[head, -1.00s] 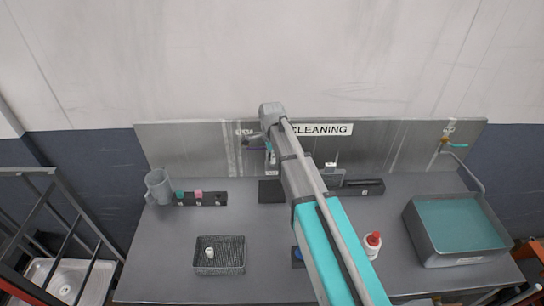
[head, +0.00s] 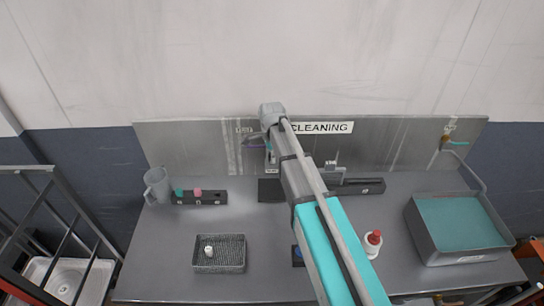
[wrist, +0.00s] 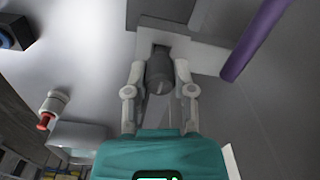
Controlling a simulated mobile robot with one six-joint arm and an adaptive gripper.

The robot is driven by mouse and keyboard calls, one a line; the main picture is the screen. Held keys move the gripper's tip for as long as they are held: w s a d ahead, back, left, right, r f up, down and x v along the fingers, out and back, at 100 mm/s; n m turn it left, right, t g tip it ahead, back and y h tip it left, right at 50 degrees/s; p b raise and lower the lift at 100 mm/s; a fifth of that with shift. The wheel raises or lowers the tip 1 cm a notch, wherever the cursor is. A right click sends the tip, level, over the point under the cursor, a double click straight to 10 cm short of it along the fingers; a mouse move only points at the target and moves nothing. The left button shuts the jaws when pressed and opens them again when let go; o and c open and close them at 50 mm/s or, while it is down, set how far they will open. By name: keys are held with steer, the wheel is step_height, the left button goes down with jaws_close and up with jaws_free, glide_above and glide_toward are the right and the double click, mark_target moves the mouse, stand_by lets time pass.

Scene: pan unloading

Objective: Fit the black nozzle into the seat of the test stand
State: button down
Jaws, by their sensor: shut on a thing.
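In the wrist view my gripper (wrist: 160,72) is shut on the black nozzle (wrist: 160,77), a dark rounded piece between the two pale fingertips. Just beyond the nozzle's far end is a light grey plate of the test stand (wrist: 206,56) with a dark notch in its edge. The nozzle overlaps this notch in the picture, and I cannot tell whether it sits in it or only lies in front. In the head view my arm covers the gripper and nozzle.
A purple rod (wrist: 254,38) stands close right of the gripper in the wrist view. In the head view are a mesh tray (head: 232,266), a rack with coloured pieces (head: 211,198), a jug (head: 156,187), a red-capped bottle (head: 373,243) and a large basin (head: 428,240).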

steer(key=shift+f+b, duration=0.65)
steer(key=shift+f, duration=0.05)
stand_by(0.6)
steer(key=shift+c, duration=1.9)
jaws_free()
steer(key=shift+r, duration=0.2)
